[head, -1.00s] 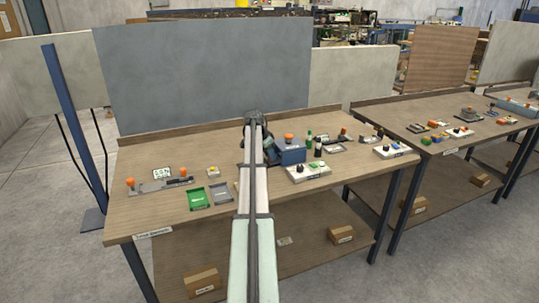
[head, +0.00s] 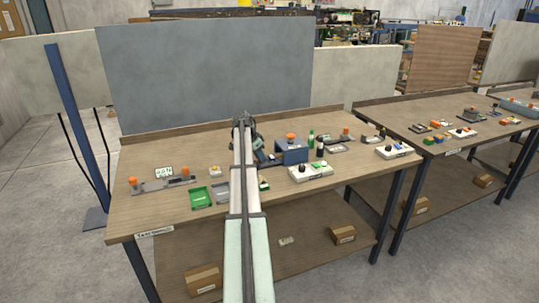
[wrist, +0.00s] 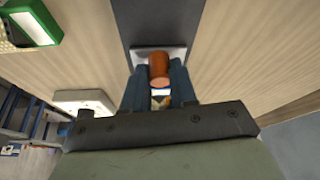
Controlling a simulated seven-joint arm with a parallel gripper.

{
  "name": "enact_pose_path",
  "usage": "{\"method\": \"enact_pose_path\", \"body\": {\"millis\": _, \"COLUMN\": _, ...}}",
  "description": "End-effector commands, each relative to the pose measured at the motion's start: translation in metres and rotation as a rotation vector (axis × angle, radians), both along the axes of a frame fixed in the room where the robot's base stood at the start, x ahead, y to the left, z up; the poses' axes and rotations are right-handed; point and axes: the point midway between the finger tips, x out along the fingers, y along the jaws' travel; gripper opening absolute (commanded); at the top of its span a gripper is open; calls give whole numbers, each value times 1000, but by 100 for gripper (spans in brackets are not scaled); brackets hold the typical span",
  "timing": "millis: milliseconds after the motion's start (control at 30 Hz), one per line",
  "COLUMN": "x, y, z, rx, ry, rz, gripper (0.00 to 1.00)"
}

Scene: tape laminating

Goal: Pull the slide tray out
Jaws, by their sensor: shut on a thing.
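In the wrist view, my gripper (wrist: 160,82) has its two blue fingers closed around an orange cylindrical knob (wrist: 159,66). The knob stands at a small pale metal plate (wrist: 141,57), which appears to be the end of the slide tray. A dark grey strip (wrist: 160,20) runs beyond the plate. The fingers hide part of the plate and the lower knob. In the head view, my arm covers the fingertips and the held knob. A blue machine (head: 291,152) with an orange top knob stands just right of my arm.
A white control box (head: 311,173) is in front of the machine. Bottles (head: 320,146) stand to its right. A green tray (head: 200,197) and a grey fixture with orange knobs (head: 161,183) are on the left. The bench (head: 180,222) has clear wood along its front left.

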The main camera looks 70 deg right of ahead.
Motion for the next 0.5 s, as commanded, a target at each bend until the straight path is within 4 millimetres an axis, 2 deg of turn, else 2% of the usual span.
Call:
{"method": "enact_pose_path", "body": {"millis": 33, "x": 11, "y": 12, "z": 0, "rx": 0, "ry": 0, "rz": 4, "gripper": 0}}
{"method": "enact_pose_path", "body": {"millis": 233, "x": 43, "y": 44, "z": 0, "rx": 0, "ry": -1, "rz": 4, "gripper": 0}}
{"method": "enact_pose_path", "body": {"millis": 500, "x": 58, "y": 58, "z": 0, "rx": 1, "ry": -1, "rz": 1, "gripper": 0}}
